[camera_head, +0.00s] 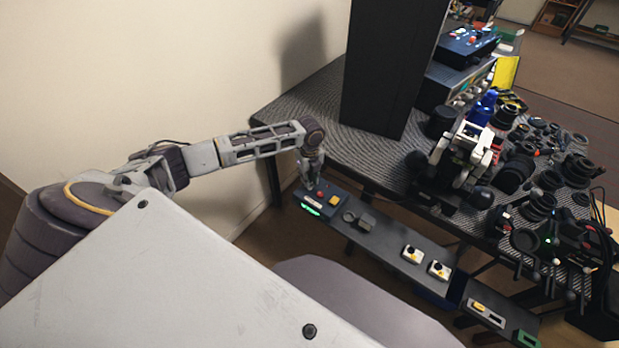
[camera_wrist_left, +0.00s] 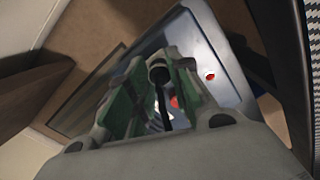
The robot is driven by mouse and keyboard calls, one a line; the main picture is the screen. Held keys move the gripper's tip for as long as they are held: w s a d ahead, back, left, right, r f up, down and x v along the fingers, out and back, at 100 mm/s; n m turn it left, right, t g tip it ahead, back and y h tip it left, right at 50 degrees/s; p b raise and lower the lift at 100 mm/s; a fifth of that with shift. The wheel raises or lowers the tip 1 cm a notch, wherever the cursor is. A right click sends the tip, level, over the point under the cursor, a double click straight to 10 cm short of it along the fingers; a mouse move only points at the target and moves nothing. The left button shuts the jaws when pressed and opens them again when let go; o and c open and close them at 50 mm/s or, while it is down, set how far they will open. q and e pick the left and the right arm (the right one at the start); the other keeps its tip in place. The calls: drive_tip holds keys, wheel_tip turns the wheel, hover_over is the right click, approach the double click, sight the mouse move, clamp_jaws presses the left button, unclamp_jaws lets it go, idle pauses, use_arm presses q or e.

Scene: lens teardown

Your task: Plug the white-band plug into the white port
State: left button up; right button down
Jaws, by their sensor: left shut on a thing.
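A thin black strip runs down from the piece. I cannot make out a white band on it. The fingers hide much of the panel (camera_wrist_left: 225,58) beyond, and I cannot pick out a white port.
A tall black block (camera_head: 390,65) stands on the patterned table (camera_head: 305,97). Lenses and tools crowd the table's right side.

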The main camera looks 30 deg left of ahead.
use_arm(q)
drive_tip(key=o, duration=0.9)
drive_tip(key=shift+r, duration=5.95)
drive_tip(key=shift+d, duration=0.1)
